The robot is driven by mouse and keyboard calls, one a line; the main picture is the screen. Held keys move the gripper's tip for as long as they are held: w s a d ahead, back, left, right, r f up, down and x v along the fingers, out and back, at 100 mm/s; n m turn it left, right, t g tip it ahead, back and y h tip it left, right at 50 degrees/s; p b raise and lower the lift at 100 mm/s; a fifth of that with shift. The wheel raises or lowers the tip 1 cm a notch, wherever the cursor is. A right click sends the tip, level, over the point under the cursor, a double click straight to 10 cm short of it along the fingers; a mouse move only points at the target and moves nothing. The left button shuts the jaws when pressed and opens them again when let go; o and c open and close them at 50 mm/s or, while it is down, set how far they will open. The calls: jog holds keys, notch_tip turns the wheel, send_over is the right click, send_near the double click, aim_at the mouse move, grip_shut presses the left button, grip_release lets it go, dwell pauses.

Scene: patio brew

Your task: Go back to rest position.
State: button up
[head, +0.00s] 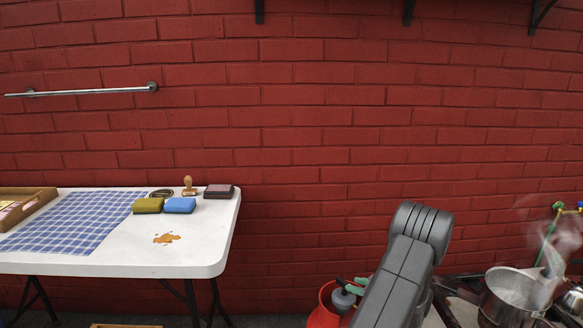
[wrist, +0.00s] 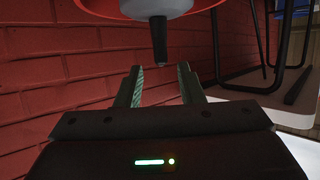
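My gripper (wrist: 160,78) is open, its two green-lined fingers apart with nothing held between them. In the head view my grey arm reaches down at the lower right, and the green of my gripper (head: 352,285) shows beside a red rounded vessel (head: 324,316). The vessel also shows at the top of the wrist view (wrist: 112,6), with a grey part and a dark stem (wrist: 159,40) pointing toward the gap between my fingertips. I cannot tell whether the fingers touch the stem. My arm hides part of the vessel in the head view.
A white folding table (head: 190,255) stands left, bearing a blue checked cloth (head: 75,222), sponges (head: 180,205), a stamp (head: 189,186) and an orange-brown spill (head: 166,238). A steaming metal pot (head: 495,307) is right of my arm. The brick wall (head: 330,120) is close behind.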

aim_at(347, 282)
jog(key=x, duration=0.5)
jog(key=shift+b, duration=0.4)
jog(key=shift+r, duration=0.1)
